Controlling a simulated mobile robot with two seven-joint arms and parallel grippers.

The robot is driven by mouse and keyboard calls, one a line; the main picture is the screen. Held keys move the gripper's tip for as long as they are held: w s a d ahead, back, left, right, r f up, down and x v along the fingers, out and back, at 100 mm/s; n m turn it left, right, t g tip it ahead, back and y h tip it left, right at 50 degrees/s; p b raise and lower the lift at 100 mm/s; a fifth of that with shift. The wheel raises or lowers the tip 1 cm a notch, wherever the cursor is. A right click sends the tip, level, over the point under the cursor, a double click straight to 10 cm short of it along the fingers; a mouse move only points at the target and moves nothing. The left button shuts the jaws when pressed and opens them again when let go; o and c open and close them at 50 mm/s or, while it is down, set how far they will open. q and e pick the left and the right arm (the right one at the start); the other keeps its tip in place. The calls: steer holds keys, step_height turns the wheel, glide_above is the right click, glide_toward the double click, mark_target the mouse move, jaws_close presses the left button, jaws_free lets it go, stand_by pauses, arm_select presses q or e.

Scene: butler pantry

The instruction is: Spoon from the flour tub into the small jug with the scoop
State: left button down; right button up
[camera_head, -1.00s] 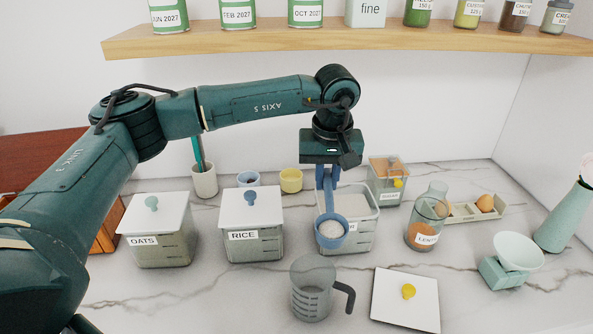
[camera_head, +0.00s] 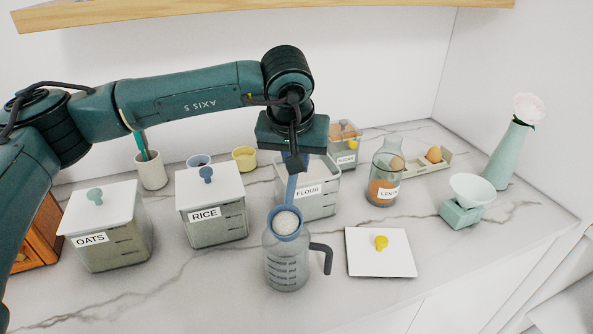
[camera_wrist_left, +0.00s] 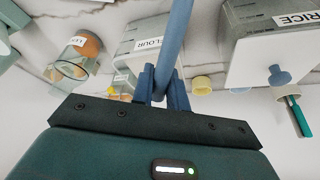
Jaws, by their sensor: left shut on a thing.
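My left gripper (camera_head: 294,162) is shut on the blue handle of the scoop (camera_head: 290,190); the handle also runs up between the fingers (camera_wrist_left: 162,92) in the left wrist view. The scoop's round bowl holds white flour (camera_head: 286,222) and looks level. It appears at the mouth of the small jug (camera_head: 288,265), a clear grey jug with a dark handle and marks; the exact height above the rim is hard to tell. The lidless flour tub (camera_head: 318,200) stands just behind, partly hidden by the gripper and scoop. My right gripper is out of view.
The oats tub (camera_head: 118,240) and rice tub (camera_head: 215,222) stand left, lidded. A white lid with a yellow knob (camera_head: 365,262) lies right of the jug. The lentil jar (camera_head: 383,180), sugar tub (camera_head: 346,143) and small scale (camera_head: 466,208) stand farther right. The front counter is clear.

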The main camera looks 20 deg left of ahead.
arm_select(q)
steer(key=shift+s+r+t+b, duration=0.2)
steer(key=shift+s+t+b, duration=0.3)
steer(key=shift+t+b, duration=0.45)
steer(key=shift+s+r+t+b, duration=0.3)
steer(key=shift+r+t+b, duration=0.15)
steer(key=shift+b, duration=0.75)
steer(key=shift+s+d+r+t+b, duration=0.15)
steer(key=shift+s+t+b, duration=0.3)
steer(key=shift+b, duration=0.55)
steer(key=s+t+b, duration=0.1)
steer(key=b, duration=0.2)
steer(key=shift+r, duration=0.4)
steer(key=shift+r+t+b, duration=0.1)
steer(key=shift+t+b, duration=0.25)
steer(key=shift+b, duration=0.1)
steer(key=shift+s+r+t+y+b, duration=0.3)
steer(key=shift+s+r+b, duration=0.05)
steer(key=shift+b, duration=0.2)
steer(key=shift+r, duration=0.2)
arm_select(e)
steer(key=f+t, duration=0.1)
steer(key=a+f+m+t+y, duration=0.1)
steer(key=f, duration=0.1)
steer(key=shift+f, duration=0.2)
